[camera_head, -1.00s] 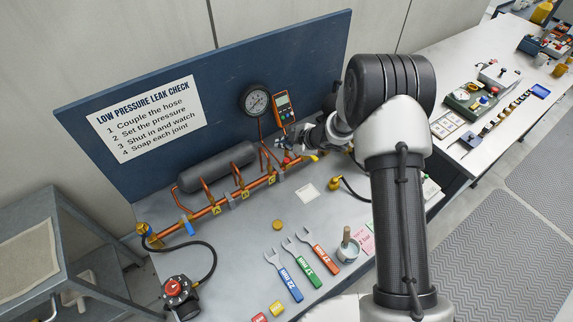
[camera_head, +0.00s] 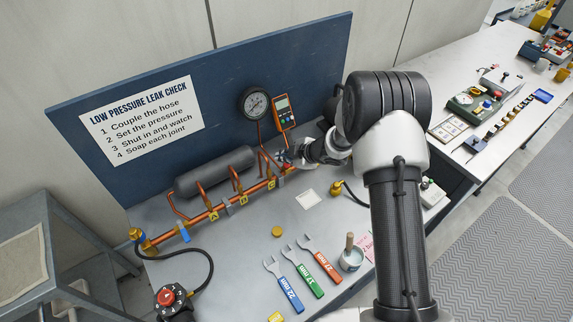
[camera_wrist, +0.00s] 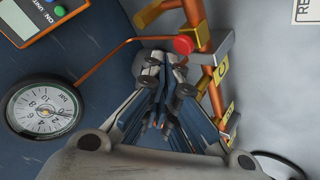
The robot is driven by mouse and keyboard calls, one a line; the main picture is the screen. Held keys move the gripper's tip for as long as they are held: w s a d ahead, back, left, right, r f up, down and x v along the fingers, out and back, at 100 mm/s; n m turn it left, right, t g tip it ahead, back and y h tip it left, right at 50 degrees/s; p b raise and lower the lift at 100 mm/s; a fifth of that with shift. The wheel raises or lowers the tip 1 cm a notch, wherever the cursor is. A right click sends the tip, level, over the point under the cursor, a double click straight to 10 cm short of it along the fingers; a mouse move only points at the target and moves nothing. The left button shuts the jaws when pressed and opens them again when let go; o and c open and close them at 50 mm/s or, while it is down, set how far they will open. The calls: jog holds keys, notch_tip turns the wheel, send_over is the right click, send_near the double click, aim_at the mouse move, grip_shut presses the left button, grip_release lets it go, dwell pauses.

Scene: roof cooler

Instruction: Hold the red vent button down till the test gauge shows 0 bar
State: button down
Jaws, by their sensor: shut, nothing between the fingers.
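The red vent button (camera_wrist: 183,44) shows in the wrist view on a grey block at the copper pipe. My gripper (camera_wrist: 166,64) is shut and empty, its tips just below and left of the button in that view. I cannot tell whether they touch it. In the head view my gripper (camera_head: 284,157) is at the right end of the pipe, and the button is hard to make out there. The test gauge (camera_head: 254,103) is round with a white face, on the blue back board. It also shows in the wrist view (camera_wrist: 43,108), its needle too small to read surely.
An orange meter (camera_head: 284,110) hangs right of the gauge. A grey cylinder (camera_head: 214,171) and the copper pipe (camera_head: 228,203) run along the bench.

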aim_at(287, 166)
jog(key=shift+f, duration=0.1)
dwell(0.7)
jog(key=shift+f, duration=0.35)
jog(key=shift+s+f+b, duration=0.1)
jog(key=shift+f+b, duration=0.45)
jog(key=shift+f, duration=0.05)
dwell(6.2)
